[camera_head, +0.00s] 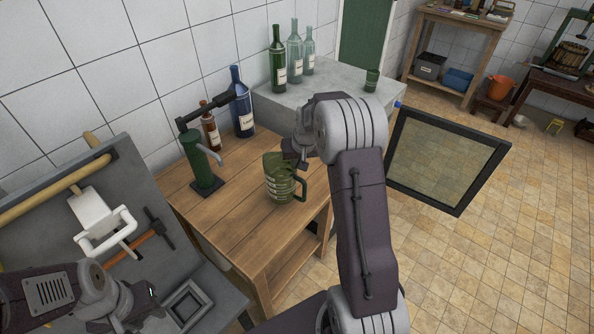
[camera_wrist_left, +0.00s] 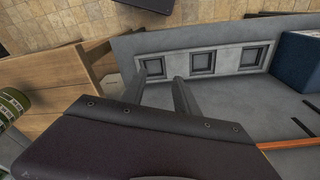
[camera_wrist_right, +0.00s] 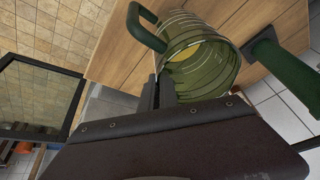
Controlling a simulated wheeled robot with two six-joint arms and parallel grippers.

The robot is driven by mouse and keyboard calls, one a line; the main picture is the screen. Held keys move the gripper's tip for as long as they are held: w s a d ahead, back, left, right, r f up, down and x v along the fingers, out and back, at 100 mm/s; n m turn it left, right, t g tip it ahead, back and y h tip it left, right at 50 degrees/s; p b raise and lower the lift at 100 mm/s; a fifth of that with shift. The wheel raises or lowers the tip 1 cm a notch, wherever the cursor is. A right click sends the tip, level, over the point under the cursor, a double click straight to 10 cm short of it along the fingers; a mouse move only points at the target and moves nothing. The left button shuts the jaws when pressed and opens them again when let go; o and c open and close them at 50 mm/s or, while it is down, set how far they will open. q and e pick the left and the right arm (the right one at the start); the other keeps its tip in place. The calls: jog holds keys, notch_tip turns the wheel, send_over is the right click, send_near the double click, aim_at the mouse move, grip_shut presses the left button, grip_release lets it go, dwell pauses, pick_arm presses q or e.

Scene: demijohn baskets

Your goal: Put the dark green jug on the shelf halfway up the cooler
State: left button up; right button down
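The dark green jug (camera_head: 283,187), ribbed and see-through with a side handle, is at the front right of the wooden table. It also shows in the right wrist view (camera_wrist_right: 205,65). My right gripper (camera_wrist_right: 158,80) is at the jug's upper edge beside the handle. Its fingers are close together and look shut on the jug wall; the tips are partly hidden. The cooler is the grey box (camera_head: 335,85) behind the table, its glass door (camera_head: 445,160) swung open. Its inside and shelf are hidden. My left gripper (camera_wrist_left: 158,80) is open and empty over the grey tray.
On the wooden table (camera_head: 228,222) stand a green pump (camera_head: 197,160), a brown bottle (camera_head: 210,128) and a blue bottle (camera_head: 241,105). Several green bottles and a green cup (camera_head: 371,79) stand on the cooler. The open door juts over the tiled floor.

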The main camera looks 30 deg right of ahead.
notch_tip(320, 180, down, 4)
jog(key=shift+r, duration=0.2)
jog(key=shift+f, duration=0.1)
jog(key=c, duration=1.6)
grip_release()
